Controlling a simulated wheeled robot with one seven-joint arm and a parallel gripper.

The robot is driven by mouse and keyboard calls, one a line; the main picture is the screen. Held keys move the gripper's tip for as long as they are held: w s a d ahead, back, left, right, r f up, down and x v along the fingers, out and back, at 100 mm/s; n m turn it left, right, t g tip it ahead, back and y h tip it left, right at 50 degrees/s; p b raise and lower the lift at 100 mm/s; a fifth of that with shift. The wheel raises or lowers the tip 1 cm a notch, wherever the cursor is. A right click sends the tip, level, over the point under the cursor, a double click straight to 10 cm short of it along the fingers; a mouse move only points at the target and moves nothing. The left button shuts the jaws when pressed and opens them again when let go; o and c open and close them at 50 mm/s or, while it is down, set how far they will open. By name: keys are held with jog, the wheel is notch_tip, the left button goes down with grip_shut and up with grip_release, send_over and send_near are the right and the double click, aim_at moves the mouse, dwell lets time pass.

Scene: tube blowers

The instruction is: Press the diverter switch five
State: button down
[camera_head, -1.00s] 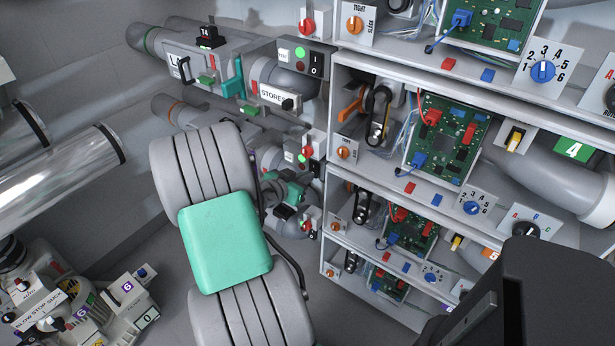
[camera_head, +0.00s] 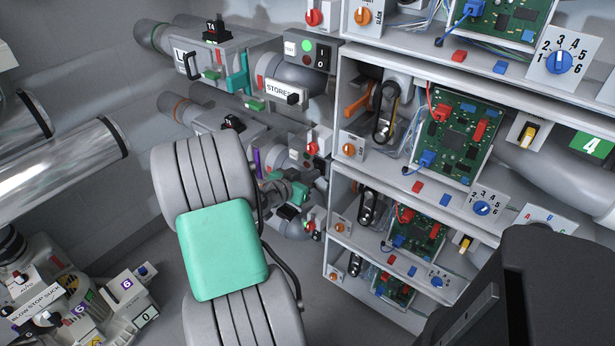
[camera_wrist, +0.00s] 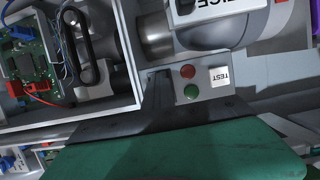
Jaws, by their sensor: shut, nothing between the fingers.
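In the wrist view my gripper (camera_wrist: 158,78) is shut and dark, with its tips over the left part of a grey panel (camera_wrist: 214,92). The panel carries a red button (camera_wrist: 188,71), a green button (camera_wrist: 191,91) and an upside-down TEST plate (camera_wrist: 219,77). The fingers cover whatever lies at the panel's left end, and I cannot tell whether they touch it. In the head view my gripper is hidden. No number five label shows now, so I cannot confirm which station this panel belongs to. A similar panel (camera_head: 305,53) with a black rocker stands higher up.
Shelves on the right hold green circuit boards (camera_head: 455,137), dials and yellow switches (camera_head: 527,135). A green 4 label (camera_head: 592,145) is at right. Grey pipes and a STORES label (camera_head: 281,93) are near. In the wrist view an open cabinet (camera_wrist: 122,106) lies close left.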

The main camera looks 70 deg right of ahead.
jog(key=shift+s+d+r+p, duration=0.1)
jog(key=shift+s+r+p, duration=0.05)
jog(key=shift+r, duration=0.45)
jog(key=shift+s+d+r+p, duration=0.1)
jog(key=shift+s+r+p, duration=0.05)
jog(key=shift+r, duration=0.4)
jog(key=shift+w+d+r, duration=0.15)
jog(key=shift+r, duration=0.1)
jog(key=w+a+f+b, duration=0.1)
jog(key=w+a, duration=0.3)
jog(key=a, duration=1)
jog(key=shift+a+f, duration=0.15)
jog(key=shift+f, duration=0.4)
